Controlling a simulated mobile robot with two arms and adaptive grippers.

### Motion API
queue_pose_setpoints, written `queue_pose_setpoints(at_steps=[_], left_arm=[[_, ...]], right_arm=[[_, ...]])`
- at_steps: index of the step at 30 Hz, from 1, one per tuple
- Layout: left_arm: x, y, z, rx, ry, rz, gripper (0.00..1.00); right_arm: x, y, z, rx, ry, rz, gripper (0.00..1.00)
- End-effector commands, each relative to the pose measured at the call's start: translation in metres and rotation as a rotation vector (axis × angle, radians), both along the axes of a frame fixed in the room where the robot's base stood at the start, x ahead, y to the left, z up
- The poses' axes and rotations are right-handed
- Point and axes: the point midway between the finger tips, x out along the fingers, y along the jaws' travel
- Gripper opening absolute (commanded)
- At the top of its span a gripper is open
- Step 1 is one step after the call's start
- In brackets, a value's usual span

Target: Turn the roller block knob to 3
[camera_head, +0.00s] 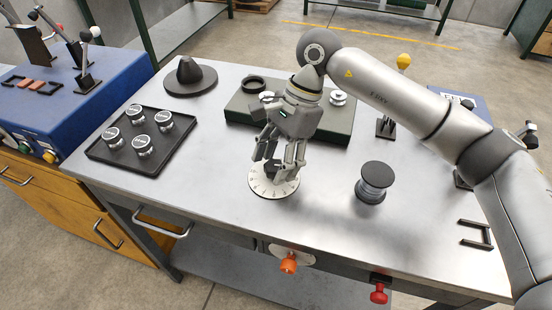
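A round pale dial (262,186) with marks around its rim lies on the table top near the middle. A dark knob (272,166) sits at its centre, partly hidden by my fingers. My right gripper (274,164) points down over the dial, its fingers spread on either side of the knob. I cannot tell whether a finger touches it. The dial's numbers and the knob's pointer are too small to read. A dark green block (335,128) with metal rollers and a black ring stands just behind the gripper. My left gripper is not in view.
A black tray (105,157) with several metal rollers lies at left, a dark cone (188,73) behind it. A black-topped spool (375,180) stands right of the dial. An orange knob (289,263) and red knob (378,293) are on the table's front. Blue lever consoles flank the table.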

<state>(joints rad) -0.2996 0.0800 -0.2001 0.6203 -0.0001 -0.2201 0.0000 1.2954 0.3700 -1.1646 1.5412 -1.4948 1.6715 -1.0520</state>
Motion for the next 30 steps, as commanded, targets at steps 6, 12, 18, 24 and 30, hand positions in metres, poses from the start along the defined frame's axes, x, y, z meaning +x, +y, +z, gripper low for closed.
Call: queue_pose_setpoints(at_steps=[6, 12, 18, 24, 30], left_arm=[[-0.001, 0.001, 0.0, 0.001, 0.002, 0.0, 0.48], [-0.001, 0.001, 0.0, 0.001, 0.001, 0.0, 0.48], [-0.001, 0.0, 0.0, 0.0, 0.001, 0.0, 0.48], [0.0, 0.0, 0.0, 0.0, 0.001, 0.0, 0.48], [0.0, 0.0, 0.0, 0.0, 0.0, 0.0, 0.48]], right_arm=[[0.0, 0.0, 0.0, -0.001, 0.001, 0.0, 0.55], [0.005, -0.006, 0.018, 0.0, -0.003, -0.002, 0.55], [0.015, -0.019, 0.058, 0.0, -0.004, -0.003, 0.55], [0.023, -0.031, 0.092, 0.001, -0.001, -0.001, 0.55], [0.027, -0.036, 0.109, 0.0, 0.0, -0.001, 0.55]])
